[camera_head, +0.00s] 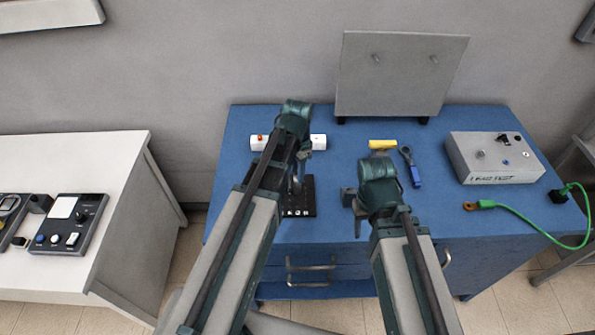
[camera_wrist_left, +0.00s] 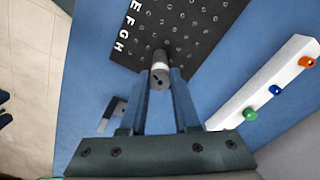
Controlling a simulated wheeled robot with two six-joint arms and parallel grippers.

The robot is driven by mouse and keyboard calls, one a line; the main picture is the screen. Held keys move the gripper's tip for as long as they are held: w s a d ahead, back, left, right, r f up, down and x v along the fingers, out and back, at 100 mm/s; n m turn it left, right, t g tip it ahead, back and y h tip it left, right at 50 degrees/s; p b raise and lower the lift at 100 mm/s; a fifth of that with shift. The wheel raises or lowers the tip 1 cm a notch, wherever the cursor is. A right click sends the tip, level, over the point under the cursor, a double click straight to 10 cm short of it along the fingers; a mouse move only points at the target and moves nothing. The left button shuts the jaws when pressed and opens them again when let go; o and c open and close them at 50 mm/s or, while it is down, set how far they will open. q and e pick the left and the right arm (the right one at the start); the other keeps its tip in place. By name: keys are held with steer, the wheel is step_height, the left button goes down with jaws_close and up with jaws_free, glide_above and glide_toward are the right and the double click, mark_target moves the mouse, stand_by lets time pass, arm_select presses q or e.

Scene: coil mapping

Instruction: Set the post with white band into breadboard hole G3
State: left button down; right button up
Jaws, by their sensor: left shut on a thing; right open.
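The post with the white band (camera_wrist_left: 160,67) is between the fingers of my left gripper (camera_wrist_left: 159,88), which is shut on it. Its dark grey top faces the wrist camera, with the white band just below. The black breadboard (camera_wrist_left: 203,22) lies beyond it, with white letters E, F, G, H along one edge. The post overlaps the board's near edge in that view; its lower end is hidden, so I cannot tell whether it touches. In the head view my left gripper (camera_head: 299,180) is over the breadboard (camera_head: 308,208). My right gripper (camera_head: 359,216) is open, right of the board.
A white bar with coloured knobs (camera_head: 318,142) lies behind the board. A yellow block (camera_head: 382,145), a blue-handled tool (camera_head: 414,174), a grey test box (camera_head: 494,157) and a green cable (camera_head: 532,224) occupy the right side.

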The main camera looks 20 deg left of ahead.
arm_select(q)
steer(key=c, duration=0.6)
jaws_free()
steer(key=shift+o, duration=0.2)
steer(key=shift+r, duration=0.2)
step_height(320, 180, up, 14)
steer(key=p, duration=1.4)
steer(key=shift+f, duration=0.25)
steer(key=shift+f, duration=0.15)
